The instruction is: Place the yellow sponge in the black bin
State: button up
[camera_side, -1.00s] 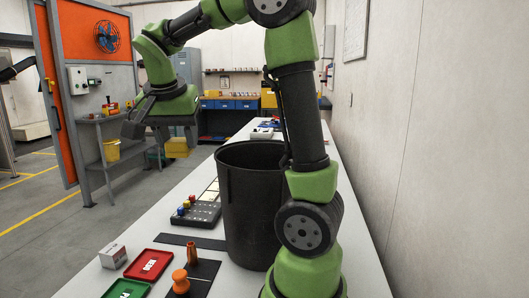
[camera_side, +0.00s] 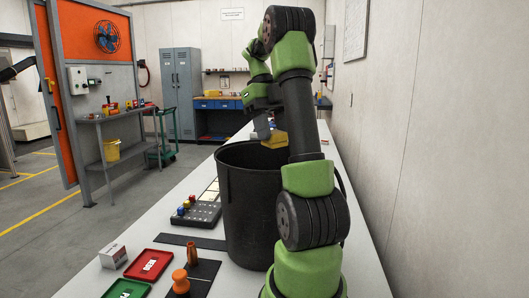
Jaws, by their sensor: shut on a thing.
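The black bin (camera_side: 250,215) stands upright on the white table, its open top facing up. My gripper (camera_side: 268,131) is behind and above the bin's far rim in the picture. It is shut on the yellow sponge (camera_side: 275,140), which hangs just above the rim line. I cannot tell from this view whether the sponge is over the opening or beyond it. My own arm in front hides part of the bin's right side, and the bin's inside bottom is hidden.
On the table (camera_side: 120,272) left of the bin are a dark block with coloured knobs (camera_side: 197,213), a small white box (camera_side: 113,256), a red tray (camera_side: 150,264), a green tray (camera_side: 127,288) and an orange knobbed piece (camera_side: 180,281). A wall runs along the right.

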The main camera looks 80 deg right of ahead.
notch_tip(320, 180, down, 30)
jog(key=shift+r, duration=0.2)
dwell(0.6)
jog(key=shift+f, duration=0.15)
jog(key=o, duration=0.7)
jog(key=shift+w+d+r, duration=0.1)
jog(key=shift+w+r, duration=0.05)
jog(key=shift+r, duration=1.55)
jog(key=shift+w+d+r, duration=0.15)
jog(key=shift+r, duration=1.55)
jog(key=shift+w+d+r, duration=0.1)
jog(key=shift+w+r, duration=0.05)
jog(key=shift+r, duration=1.55)
